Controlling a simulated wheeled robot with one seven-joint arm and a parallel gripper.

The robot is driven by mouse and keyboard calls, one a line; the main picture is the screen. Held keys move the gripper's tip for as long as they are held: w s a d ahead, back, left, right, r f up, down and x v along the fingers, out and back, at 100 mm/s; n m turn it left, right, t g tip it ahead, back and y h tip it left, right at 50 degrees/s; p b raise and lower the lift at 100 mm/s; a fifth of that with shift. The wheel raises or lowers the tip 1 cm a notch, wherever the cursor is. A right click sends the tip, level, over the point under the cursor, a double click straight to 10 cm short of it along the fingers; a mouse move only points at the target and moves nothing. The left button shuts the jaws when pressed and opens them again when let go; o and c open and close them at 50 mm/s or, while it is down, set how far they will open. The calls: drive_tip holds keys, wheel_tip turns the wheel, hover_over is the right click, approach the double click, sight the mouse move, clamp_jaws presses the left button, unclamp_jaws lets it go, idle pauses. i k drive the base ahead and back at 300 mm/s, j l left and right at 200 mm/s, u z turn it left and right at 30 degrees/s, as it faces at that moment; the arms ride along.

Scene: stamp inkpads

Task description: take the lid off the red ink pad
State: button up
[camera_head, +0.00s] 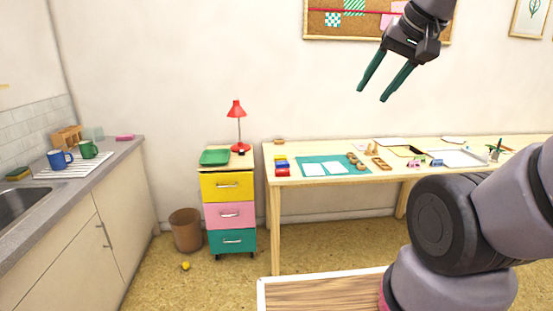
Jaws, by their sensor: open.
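A small red block (283,172), which looks like the red ink pad, sits at the front left of the long wooden table (330,184). It is too small to tell its lid from its base. A blue one (282,165) and a yellow one (280,157) lie in a row behind it. My gripper (372,96) is high in the air, up and to the right of the pads, in front of the wall. Its two green fingers are apart and empty, pointing down and left.
A teal mat (342,174) with white sheets lies right of the pads. Wooden stamps (382,164) and other stationery fill the table's middle and right. A coloured drawer unit (228,214) with a red lamp (237,110) stands left.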

sight(285, 171)
drive_tip(key=i+l+z, duration=0.1)
drive_tip(key=i+l, duration=0.15)
drive_tip(key=i, duration=0.15)
drive_tip(key=i+l, duration=0.2)
drive_tip(key=i, duration=0.2)
drive_tip(key=i+l+z, duration=0.2)
drive_tip(key=l, duration=0.15)
drive_tip(key=i+l+z, duration=0.15)
drive_tip(key=l, duration=0.2)
